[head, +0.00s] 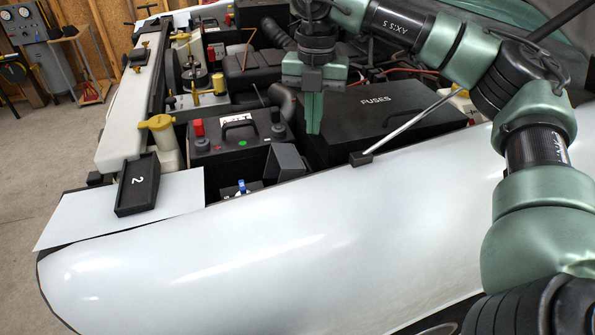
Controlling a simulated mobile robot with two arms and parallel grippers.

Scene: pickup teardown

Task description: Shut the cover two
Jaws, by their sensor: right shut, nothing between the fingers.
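A black box-like piece marked "2" (137,183) lies on a white flat panel (75,215) at the front left corner of the engine bay. A dark tilted flap (287,160) stands up beside a small recess with a blue part (242,187), right of the marked piece. I cannot tell whether the flap is a hinged cover. My right gripper (313,128) is shut and empty, pointing down between the battery and the fuse box, above and right of the flap. My left gripper is out of view.
The black battery (225,140) with red and dark terminals sits left of my right gripper. The fuse box lid marked "FUSES" (400,120) lies to its right. A prop rod (415,120) slants up from the fender (270,260). A yellow-capped reservoir (165,145) stands left of the battery.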

